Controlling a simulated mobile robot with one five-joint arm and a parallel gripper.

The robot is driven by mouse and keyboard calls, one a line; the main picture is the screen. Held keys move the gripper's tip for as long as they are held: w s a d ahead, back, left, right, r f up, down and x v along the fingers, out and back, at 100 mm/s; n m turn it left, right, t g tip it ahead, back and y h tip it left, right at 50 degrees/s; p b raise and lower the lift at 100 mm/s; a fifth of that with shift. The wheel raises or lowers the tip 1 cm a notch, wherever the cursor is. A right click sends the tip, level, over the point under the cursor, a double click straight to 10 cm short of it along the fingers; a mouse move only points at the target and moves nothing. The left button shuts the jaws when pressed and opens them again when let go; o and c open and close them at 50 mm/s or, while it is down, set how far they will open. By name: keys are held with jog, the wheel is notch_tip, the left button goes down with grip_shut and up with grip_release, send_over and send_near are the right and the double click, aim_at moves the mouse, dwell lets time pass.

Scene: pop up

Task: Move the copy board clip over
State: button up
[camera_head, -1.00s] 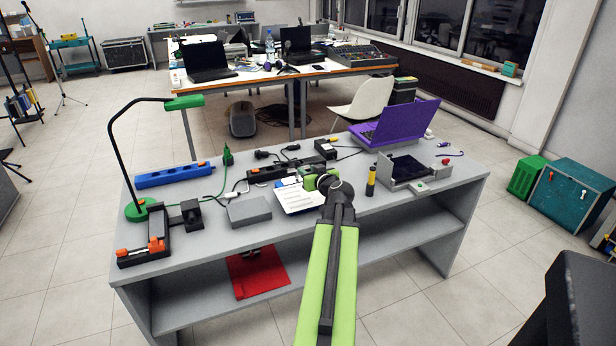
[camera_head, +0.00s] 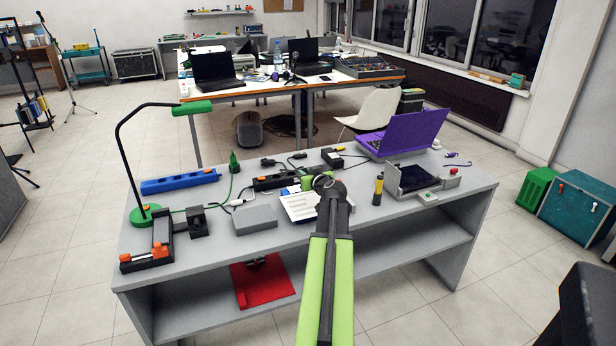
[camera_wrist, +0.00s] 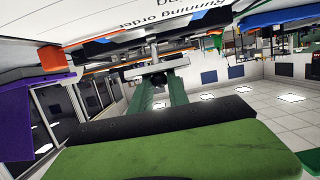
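The copy board is a white printed sheet (camera_head: 299,208) on the grey desk, just left of my gripper. In the wrist view, its white face with "Running order" (camera_wrist: 170,14) fills the top, upside down. A small silver and dark piece, perhaps the clip (camera_wrist: 155,68), stands by the board's edge at my fingertips. My gripper (camera_wrist: 160,85) has its two green fingers reaching to this piece. Whether they grip it or only flank it is unclear. In the head view my arm hides the fingertips and most of the clip area.
A grey box (camera_head: 256,219) lies left of the board, and a yellow-black cylinder (camera_head: 378,190) stands to its right. A black power strip (camera_head: 276,181) and cables lie behind. A purple laptop (camera_head: 405,134) is at the back right. A red clipboard (camera_head: 262,284) lies on the lower shelf.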

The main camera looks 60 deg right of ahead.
grip_shut()
jog(key=shift+s+a+f+b, duration=0.45)
jog(key=shift+s+a, duration=0.15)
jog(key=shift+s, duration=0.1)
jog(key=shift+s+a+f+b, duration=0.4)
jog(key=shift+s+f+b, duration=0.1)
jog(key=shift+f+b, duration=0.15)
jog(key=shift+f, duration=0.1)
jog(key=shift+s+a+f+b, duration=0.15)
jog(key=shift+s+f+b, duration=0.05)
jog(key=shift+f+b, duration=0.2)
jog(key=shift+s+a+f+b, duration=0.1)
jog(key=shift+s+f+b, duration=0.05)
jog(key=shift+f+b, duration=0.25)
